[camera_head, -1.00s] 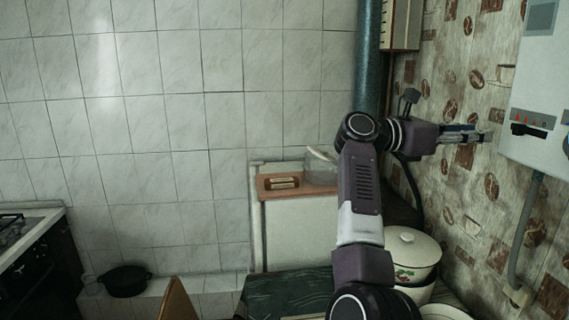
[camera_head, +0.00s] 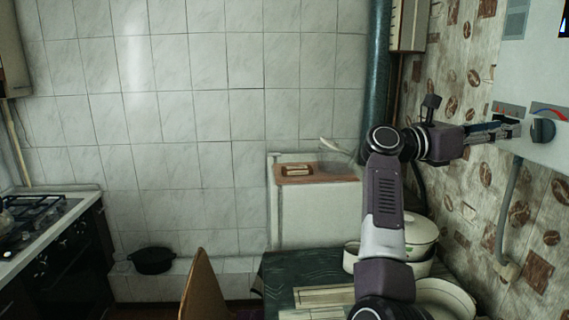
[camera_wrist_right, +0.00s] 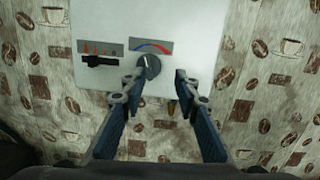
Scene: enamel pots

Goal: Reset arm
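My right arm rises at the right of the head view and bends at the elbow toward the right wall. Its gripper (camera_head: 515,130) points at the white wall heater (camera_head: 545,75) and overlaps it in the picture. In the right wrist view the two fingers of this gripper (camera_wrist_right: 158,77) stand apart with nothing between them, in front of the heater's lower part (camera_wrist_right: 190,40). A round knob (camera_wrist_right: 149,66) shows near the left fingertip; I cannot tell whether they touch. My left gripper is out of view.
A table (camera_head: 280,270) with a dark green cloth holds white enamel pots (camera_head: 422,232), partly behind my arm. A chair back (camera_head: 203,285) stands in front. A stove (camera_head: 45,220) is at the left, and a black pot (camera_head: 153,260) sits on a low ledge.

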